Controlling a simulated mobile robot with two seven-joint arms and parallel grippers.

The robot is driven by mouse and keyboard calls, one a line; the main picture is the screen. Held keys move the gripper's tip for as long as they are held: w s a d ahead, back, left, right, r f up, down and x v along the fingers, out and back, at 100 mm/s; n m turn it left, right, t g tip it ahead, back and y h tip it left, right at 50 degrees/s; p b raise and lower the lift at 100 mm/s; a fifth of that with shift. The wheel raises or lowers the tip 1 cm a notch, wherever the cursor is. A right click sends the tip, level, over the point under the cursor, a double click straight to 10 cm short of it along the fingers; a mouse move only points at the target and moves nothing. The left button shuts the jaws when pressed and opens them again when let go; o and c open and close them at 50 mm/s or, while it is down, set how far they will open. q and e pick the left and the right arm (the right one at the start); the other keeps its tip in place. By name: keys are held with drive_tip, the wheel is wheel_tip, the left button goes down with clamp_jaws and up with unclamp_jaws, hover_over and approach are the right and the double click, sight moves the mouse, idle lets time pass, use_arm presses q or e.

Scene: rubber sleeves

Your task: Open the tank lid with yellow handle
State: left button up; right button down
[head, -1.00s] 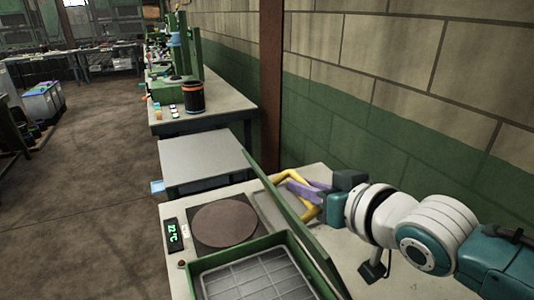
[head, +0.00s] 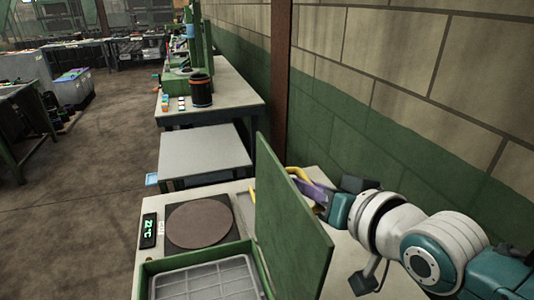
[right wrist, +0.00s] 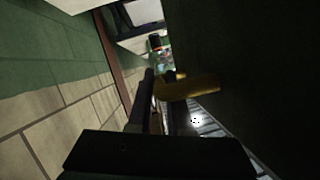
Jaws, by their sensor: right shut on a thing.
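The green tank (head: 150,268) is at the bottom of the head view, with a grey grid inside. Its green lid (head: 292,215) stands raised and steep along the tank's right side, its broad inner face showing. The yellow handle (head: 295,174) is on the lid's far side, partly hidden by the lid; it also shows in the right wrist view (right wrist: 190,87), beside the dark lid face (right wrist: 262,60). My right gripper (head: 312,190), with purple fingers, is shut on the handle from the right. My left gripper is not in view.
A round brown plate (head: 198,223) and a temperature display (head: 149,230) are beyond the tank. A lower grey table (head: 205,155) and a bench with a dark canister (head: 201,92) stand further back.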

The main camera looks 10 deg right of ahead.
drive_tip(key=shift+f, duration=0.15)
drive_tip(key=c, duration=0.8)
unclamp_jaws()
drive_tip(key=shift+c, duration=0.2)
drive_tip(key=shift+s+r, duration=0.2)
drive_tip(key=shift+s, duration=0.05)
drive_tip(key=v, duration=0.9)
drive_tip(key=shift+s, duration=0.2)
